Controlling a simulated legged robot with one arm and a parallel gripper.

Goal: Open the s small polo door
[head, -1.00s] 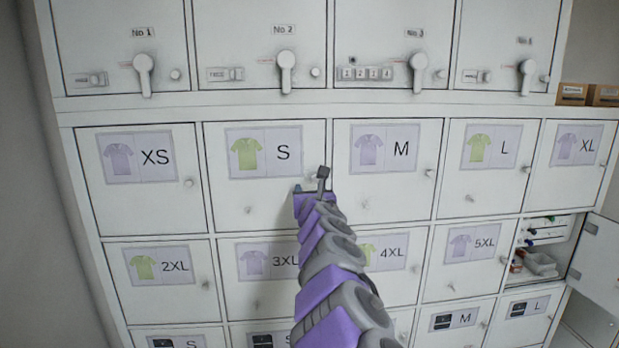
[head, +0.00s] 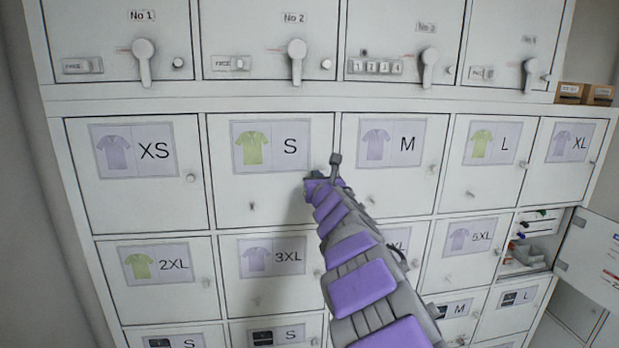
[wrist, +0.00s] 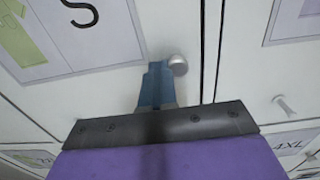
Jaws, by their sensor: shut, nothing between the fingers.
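The S polo door (head: 235,185) is a white cabinet door with a green polo picture and the letter S. It is closed, in the upper row of polo doors between XS and M. In the wrist view its label (wrist: 75,25) is at the upper left and its round knob (wrist: 177,65) is near the middle. My gripper (head: 325,168) is at the right edge of this door and hides the knob in the head view. In the wrist view my blue fingers (wrist: 155,85) are shut and empty, just left of the knob; I cannot tell whether they touch it.
Closed XS (head: 135,195) and M (head: 390,185) doors flank it. Numbered lockers with lever handles (head: 297,60) are above. At the lower right, one door (head: 595,255) stands open beside a compartment with small items. Cardboard boxes (head: 585,93) sit at the upper right.

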